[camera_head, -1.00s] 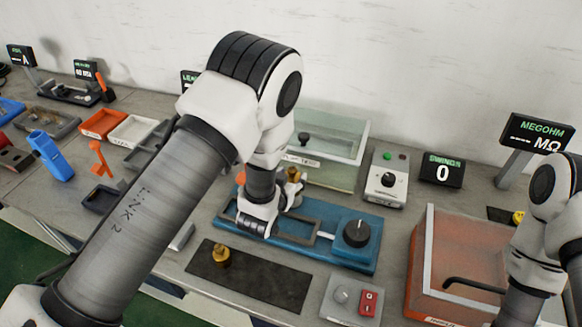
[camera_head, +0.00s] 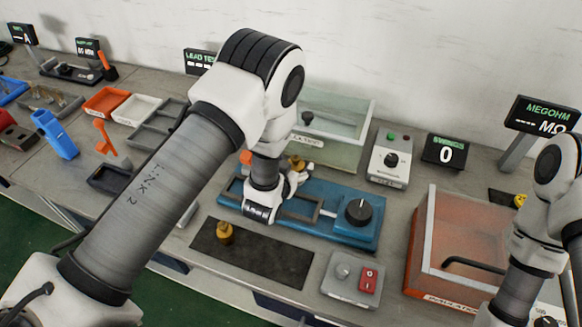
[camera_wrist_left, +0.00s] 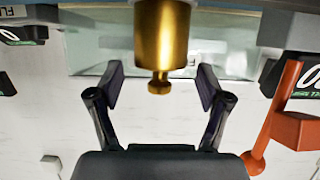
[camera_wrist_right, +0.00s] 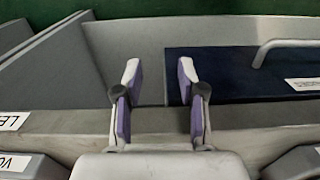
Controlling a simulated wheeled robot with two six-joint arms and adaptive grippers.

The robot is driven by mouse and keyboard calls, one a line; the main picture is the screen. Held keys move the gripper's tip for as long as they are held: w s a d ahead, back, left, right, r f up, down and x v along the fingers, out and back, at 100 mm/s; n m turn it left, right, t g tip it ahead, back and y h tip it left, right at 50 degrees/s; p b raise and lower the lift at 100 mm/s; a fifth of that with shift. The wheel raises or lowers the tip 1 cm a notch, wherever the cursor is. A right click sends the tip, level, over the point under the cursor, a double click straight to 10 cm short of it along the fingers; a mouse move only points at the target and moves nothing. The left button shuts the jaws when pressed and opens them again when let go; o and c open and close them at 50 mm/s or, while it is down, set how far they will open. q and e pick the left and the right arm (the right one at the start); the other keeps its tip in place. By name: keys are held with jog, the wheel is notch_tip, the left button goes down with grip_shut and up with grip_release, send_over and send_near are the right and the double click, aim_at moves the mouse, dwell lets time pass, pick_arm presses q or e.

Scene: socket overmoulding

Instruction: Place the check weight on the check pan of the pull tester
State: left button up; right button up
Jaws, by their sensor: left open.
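The blue pull tester (camera_head: 300,225) lies across the middle of the bench, with a black knob at its right end. One brass weight (camera_head: 297,161) shows at its back edge, beside my left gripper (camera_head: 296,180). The left wrist view shows this gold cylinder (camera_wrist_left: 161,35) with its small knob, upside down in the picture, between and beyond my open left fingers (camera_wrist_left: 160,90), with gaps on both sides. What supports it and the check pan are hidden. A similar brass weight (camera_head: 225,234) stands on the dark mat. My right gripper (camera_wrist_right: 155,90) is open and empty.
A grey box with a red switch (camera_head: 352,280) stands in front of the tester. An orange clear-sided enclosure (camera_head: 460,240) is at the right. A glass-walled tank (camera_head: 340,125) and a control box (camera_head: 391,160) are behind. The dark mat (camera_head: 270,262) is mostly bare.

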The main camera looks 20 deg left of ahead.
pick_arm(q)
jog(key=b+v, duration=0.3)
jog(key=v, duration=0.9)
